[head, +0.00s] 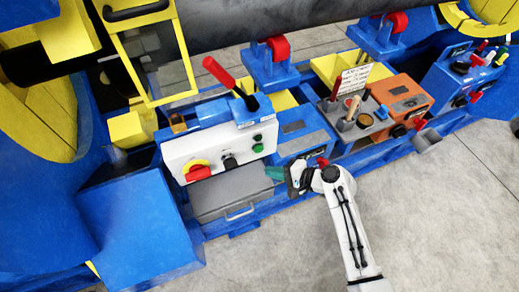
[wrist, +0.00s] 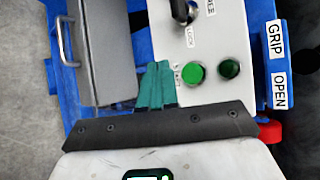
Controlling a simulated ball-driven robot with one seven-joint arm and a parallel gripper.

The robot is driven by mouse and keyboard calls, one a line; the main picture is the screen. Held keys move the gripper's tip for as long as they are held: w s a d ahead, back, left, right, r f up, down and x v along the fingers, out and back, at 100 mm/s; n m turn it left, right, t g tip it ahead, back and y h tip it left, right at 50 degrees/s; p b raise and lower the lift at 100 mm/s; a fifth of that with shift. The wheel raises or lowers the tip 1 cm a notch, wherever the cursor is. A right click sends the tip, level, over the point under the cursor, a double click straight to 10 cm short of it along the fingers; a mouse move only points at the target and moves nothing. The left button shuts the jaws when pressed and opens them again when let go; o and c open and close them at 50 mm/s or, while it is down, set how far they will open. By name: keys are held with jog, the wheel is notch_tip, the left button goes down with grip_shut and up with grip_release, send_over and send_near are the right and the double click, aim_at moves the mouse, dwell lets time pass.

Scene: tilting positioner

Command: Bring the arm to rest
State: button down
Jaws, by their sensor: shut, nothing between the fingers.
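My white arm (head: 347,225) reaches up from the lower right of the head view. My gripper (head: 272,172) has teal fingertips and sits in front of the right end of a white control panel (head: 223,158), above the grey box. In the wrist view my gripper (wrist: 155,82) shows its teal fingers together, with nothing between them. The fingertips point at the panel, just left of a bright green button (wrist: 193,72). I cannot tell whether they touch the panel. A dark green button (wrist: 229,68) is farther right.
The grey box (head: 230,193) with a handle is close below my gripper. A red lever (head: 218,72) rises behind the panel. A tool tray (head: 350,132) and orange box (head: 402,96) stand to the right. The floor (head: 440,210) at the lower right is clear.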

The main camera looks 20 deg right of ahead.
dwell(0.4)
jog(key=s+d+f+n+g+h, duration=0.1)
jog(key=s+n+g+h, duration=0.2)
jog(key=s+n+g, duration=0.75)
jog(key=s+d+r+n+h, duration=0.1)
jog(key=s+d+r+h, duration=0.1)
jog(key=s, duration=0.6)
jog(key=s+d+r+n+t+h, duration=0.1)
jog(key=s+d+r+h, duration=0.2)
jog(key=s, duration=0.6)
jog(key=shift+d+r+n+h, duration=0.3)
jog(key=shift+d+r+n, duration=0.05)
jog(key=shift+d+r, duration=0.25)
